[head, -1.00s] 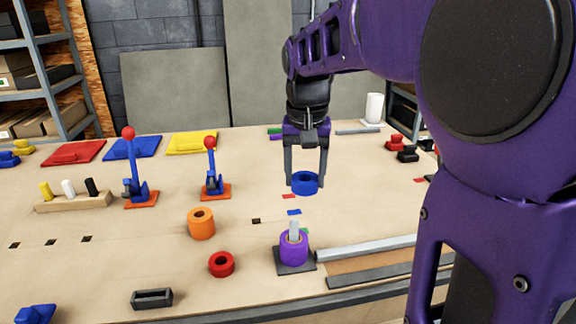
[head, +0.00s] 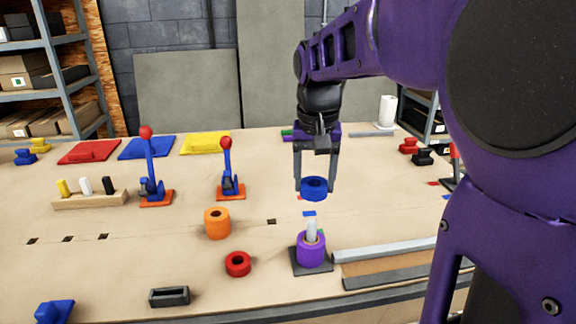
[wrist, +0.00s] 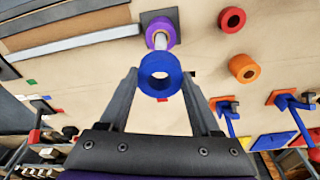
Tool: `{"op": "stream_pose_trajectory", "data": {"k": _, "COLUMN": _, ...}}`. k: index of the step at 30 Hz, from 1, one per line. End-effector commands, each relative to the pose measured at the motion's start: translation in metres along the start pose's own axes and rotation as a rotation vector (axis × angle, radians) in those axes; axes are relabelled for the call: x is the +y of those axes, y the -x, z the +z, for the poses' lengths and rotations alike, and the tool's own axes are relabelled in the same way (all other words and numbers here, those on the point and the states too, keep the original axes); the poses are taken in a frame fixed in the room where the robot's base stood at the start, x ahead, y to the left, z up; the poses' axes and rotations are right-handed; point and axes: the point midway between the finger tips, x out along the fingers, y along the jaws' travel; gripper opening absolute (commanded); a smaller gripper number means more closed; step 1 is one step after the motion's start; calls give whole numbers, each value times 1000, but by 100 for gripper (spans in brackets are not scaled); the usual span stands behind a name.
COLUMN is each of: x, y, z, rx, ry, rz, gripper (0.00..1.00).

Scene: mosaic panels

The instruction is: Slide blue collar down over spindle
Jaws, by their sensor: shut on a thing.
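My gripper (head: 314,190) is shut on the blue collar (head: 314,188), one finger on each side, and holds it above the table. The spindle (head: 312,228) is a pale metal post standing upright on a dark square base (head: 325,266). A purple collar (head: 311,250) sits around its lower part, and the top sticks out. In the head view the blue collar hangs above and behind the spindle, apart from it. In the wrist view the blue collar (wrist: 160,75) shows its open hole between the fingers, with the spindle (wrist: 160,41) just beyond its rim.
An orange collar (head: 217,223) and a red collar (head: 238,263) stand left of the spindle. Two red-knobbed lever clamps (head: 231,180) (head: 153,180) are farther left. Metal bars (head: 400,248) lie right of the spindle. Table around the blue collar is mostly clear.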

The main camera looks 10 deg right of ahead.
Motion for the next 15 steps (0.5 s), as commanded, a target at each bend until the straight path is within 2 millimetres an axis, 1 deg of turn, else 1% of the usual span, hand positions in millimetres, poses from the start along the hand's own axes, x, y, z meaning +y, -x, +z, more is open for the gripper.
{"op": "stream_pose_trajectory", "data": {"k": 9, "x": 0, "y": -30, "z": 5, "rx": -1, "ry": 0, "rz": 0, "gripper": 0}}
{"op": "stream_pose_trajectory", "data": {"k": 15, "x": 0, "y": -46, "z": 7, "rx": 1, "ry": 0, "rz": 0, "gripper": 0}}
